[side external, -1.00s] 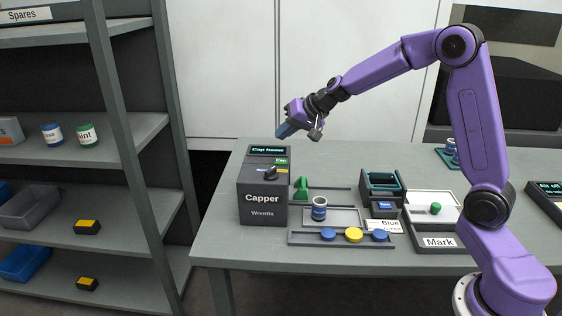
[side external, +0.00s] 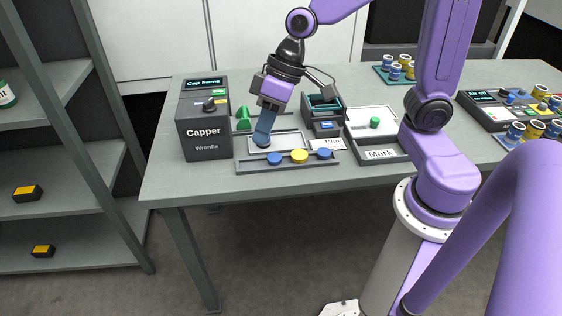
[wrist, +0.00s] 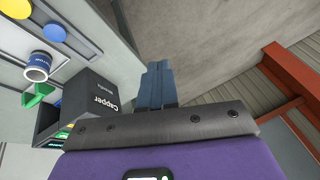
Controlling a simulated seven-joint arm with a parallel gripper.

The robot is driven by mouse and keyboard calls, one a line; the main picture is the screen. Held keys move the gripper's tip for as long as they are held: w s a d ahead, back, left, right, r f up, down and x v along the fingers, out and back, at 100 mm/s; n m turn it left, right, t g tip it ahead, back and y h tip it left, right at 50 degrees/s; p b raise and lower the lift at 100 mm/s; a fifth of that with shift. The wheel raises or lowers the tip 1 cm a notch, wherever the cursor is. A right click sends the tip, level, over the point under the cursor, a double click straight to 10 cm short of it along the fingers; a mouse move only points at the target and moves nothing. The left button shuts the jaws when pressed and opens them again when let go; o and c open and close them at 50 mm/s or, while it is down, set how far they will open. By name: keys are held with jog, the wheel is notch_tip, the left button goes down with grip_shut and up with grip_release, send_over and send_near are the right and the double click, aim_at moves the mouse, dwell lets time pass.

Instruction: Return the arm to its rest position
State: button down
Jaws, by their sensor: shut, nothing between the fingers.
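My gripper (side external: 264,130) hangs with its blue fingers pointing down, in front of the work area in the side view. In the wrist view its fingers (wrist: 155,84) are together with nothing between them, and bare floor lies beyond the tips. In the side view the fingers cover most of the small can's place. The wrist view shows that can (wrist: 37,66), blue and white with an open top, apart from the fingers. My upper arm links run out of the top of the side view.
The Capper box (side external: 203,135) stands at the table's left. A rail holds blue and yellow caps (side external: 299,157). More cans (side external: 396,68) stand at the back. A shelf (side external: 70,190) stands left; the table's front strip is clear.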

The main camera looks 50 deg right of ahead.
jog(key=s+d+f+n+h, duration=0.1)
jog(key=s+d+n+h, duration=0.1)
jog(key=s, duration=0.6)
jog(key=s+d+f+n+g+h, duration=0.1)
jog(key=s+d+n+h, duration=0.1)
jog(key=s+d+n, duration=0.3)
jog(key=s+d, duration=0.1)
jog(key=s, duration=0.2)
jog(key=shift+s+f, duration=0.15)
jog(key=shift+f, duration=0.1)
